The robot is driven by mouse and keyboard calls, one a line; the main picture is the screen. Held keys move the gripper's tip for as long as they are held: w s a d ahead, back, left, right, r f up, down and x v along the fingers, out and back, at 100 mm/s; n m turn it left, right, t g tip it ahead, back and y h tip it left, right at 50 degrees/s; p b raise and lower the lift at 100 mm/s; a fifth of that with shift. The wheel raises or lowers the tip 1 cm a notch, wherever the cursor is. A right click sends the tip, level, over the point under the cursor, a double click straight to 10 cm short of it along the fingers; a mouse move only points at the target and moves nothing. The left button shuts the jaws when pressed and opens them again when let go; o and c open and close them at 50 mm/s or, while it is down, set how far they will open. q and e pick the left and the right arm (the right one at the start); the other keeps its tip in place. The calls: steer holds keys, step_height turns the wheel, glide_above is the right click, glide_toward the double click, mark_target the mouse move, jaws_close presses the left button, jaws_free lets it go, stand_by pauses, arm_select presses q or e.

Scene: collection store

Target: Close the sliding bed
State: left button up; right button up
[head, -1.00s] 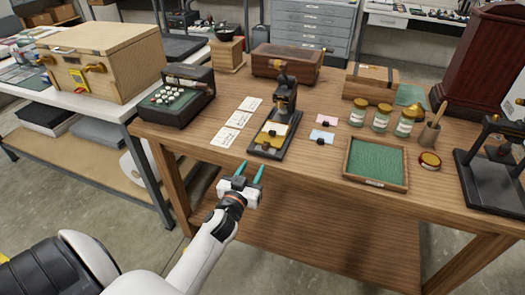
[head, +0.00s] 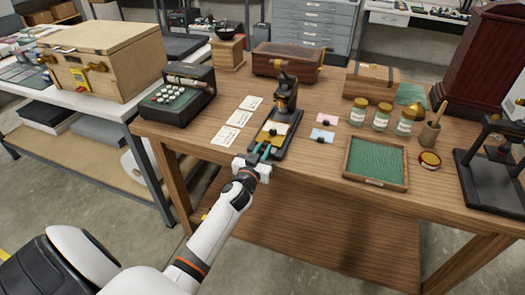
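A small black press (head: 286,98) stands upright on the wooden table, on a long dark base. Its sliding bed (head: 270,139), with a pale and yellowish top and a small black knob, sticks out in front of the upright toward the near table edge. My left gripper (head: 262,148) is at the front end of the bed, over the table's near edge. Its two teal fingers show apart, with nothing clearly held between them. Whether they touch the bed I cannot tell. My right gripper is out of view.
White cards (head: 240,117) lie left of the press, and a pink card (head: 327,119) and a blue one lie to its right.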

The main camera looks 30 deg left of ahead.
arm_select(q)
jaws_close()
steer(key=shift+b+x, duration=0.6)
steer(key=shift+x, duration=1.6)
steer(key=o, duration=0.5)
jaws_free()
steer(key=shift+s+d, duration=0.1)
steer(key=shift+s, duration=0.25)
steer(key=v, duration=1.1)
steer(key=shift+s, duration=0.3)
